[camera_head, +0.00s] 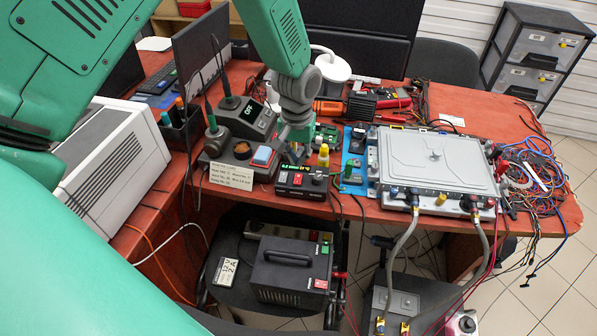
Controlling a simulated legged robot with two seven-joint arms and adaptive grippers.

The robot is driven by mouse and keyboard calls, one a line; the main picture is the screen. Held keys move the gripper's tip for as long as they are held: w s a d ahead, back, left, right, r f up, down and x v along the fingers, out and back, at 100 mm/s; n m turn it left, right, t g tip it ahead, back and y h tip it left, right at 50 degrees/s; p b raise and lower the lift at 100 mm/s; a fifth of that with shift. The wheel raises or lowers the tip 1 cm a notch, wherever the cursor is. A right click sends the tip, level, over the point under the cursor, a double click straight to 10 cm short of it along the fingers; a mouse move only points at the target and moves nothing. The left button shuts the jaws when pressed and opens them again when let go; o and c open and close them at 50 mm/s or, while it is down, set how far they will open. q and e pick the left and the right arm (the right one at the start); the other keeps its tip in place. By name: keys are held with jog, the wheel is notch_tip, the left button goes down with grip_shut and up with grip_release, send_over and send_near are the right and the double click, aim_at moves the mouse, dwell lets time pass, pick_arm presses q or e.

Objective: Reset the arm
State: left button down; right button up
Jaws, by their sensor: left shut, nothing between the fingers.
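My left arm comes in from the upper left, and its grey gripper (297,140) points down over the red-brown workbench (540,205). The gripper is shut with nothing in it. Its fingertips are small and partly lost against the dark devices behind and below them. It is just behind a small black power unit (302,182) with a green display. A silver metal box (430,160) lies to its right, clear of the gripper. Two grey hoses (401,262) hang from the front of the box towards a lower unit (395,300). My right gripper is out of view.
A soldering station (245,117) stands left of the gripper, and a dark monitor (202,50) behind it. Tangled wires (535,175) cover the bench's right end. A black case (290,270) sits below the bench. A drawer cabinet (535,55) stands at the back right.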

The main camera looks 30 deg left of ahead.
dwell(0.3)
pick_arm(q)
jog(key=s+f+b, duration=0.1)
jog(key=s+f, duration=0.3)
jog(key=s, duration=0.1)
jog(key=s+d+f+m+b, duration=0.1)
jog(key=s+f, duration=0.4)
jog(key=s+d+f+m+b, duration=0.1)
jog(key=s+f+b, duration=0.1)
jog(key=s+f, duration=0.3)
jog(key=shift+s+d+f, duration=0.2)
jog(key=shift+s+d, duration=0.05)
jog(key=s+f+m+b, duration=0.2)
jog(key=s+f, duration=0.1)
jog(key=s, duration=1.1)
jog(key=shift+t, duration=0.3)
jog(key=shift+w+f, duration=0.1)
jog(key=shift+w, duration=0.05)
